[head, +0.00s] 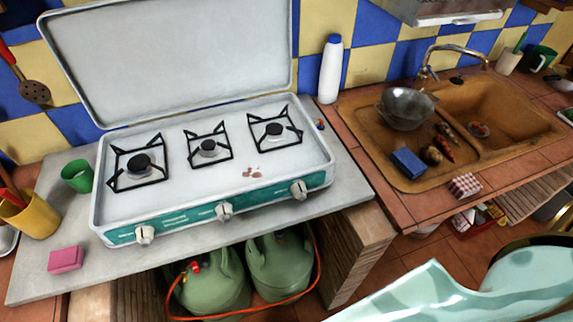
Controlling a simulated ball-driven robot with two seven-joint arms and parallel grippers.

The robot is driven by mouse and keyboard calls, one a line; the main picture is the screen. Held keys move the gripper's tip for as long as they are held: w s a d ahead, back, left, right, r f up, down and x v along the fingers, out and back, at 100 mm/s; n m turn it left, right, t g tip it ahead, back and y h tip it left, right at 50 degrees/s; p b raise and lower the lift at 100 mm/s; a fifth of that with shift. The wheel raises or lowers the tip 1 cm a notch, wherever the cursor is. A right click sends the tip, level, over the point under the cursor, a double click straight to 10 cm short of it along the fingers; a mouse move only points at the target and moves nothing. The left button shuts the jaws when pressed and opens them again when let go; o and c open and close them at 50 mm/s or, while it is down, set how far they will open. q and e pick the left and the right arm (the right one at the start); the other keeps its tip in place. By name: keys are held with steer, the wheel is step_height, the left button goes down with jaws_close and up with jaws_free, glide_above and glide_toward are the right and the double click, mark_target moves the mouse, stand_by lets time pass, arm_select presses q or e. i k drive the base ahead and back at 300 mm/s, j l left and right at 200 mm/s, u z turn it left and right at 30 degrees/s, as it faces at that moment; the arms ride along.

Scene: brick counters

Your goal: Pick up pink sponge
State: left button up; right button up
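The pink sponge (66,259) is a small block lying flat on the grey counter (135,262), near its front edge at the lower left of the head view. It sits in front of a yellow pot of utensils and left of the stove. Nothing covers it and nothing touches it from above. Neither of my grippers shows in the head view.
A camping stove (210,184) with its lid up fills most of the counter. A green cup (78,176) and the yellow pot (36,218) stand near the sponge. A brown sink (510,98) holds a pan (406,108) and a blue sponge (408,163). Gas bottles (214,290) stand below.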

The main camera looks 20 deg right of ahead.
mark_target(70, 259)
steer(key=u, duration=1.15)
